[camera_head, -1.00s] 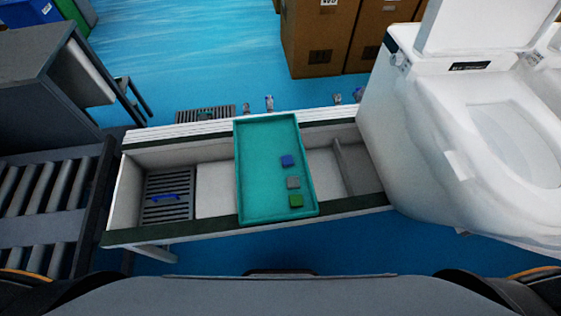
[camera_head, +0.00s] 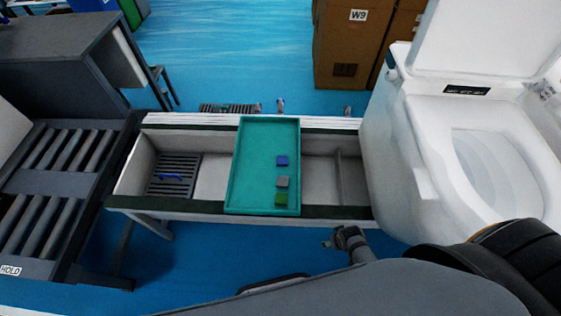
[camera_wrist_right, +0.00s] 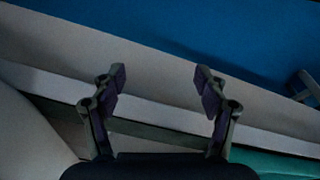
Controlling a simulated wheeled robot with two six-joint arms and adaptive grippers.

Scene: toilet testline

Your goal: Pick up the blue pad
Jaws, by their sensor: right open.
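The blue pad (camera_head: 282,160) is a small flat square lying in the teal tray (camera_head: 250,165), near its right side. A grey pad (camera_head: 282,182) and a green pad (camera_head: 281,199) lie in a row below it. My right gripper (camera_wrist_right: 160,85) is open in the right wrist view, with nothing between its fingers. In the head view, part of my right arm's end (camera_head: 350,240) shows in front of the bench, to the right of the tray and apart from the pads. A teal strip (camera_wrist_right: 280,163) shows at the wrist view's lower right. My left gripper is out of view.
The tray rests across a white trough bench (camera_head: 210,180) with compartments; a dark rack with a blue item (camera_head: 170,177) is at left. A white toilet (camera_head: 400,175) stands close on the right. A roller conveyor (camera_head: 50,190) is at left, cardboard boxes (camera_head: 345,45) behind.

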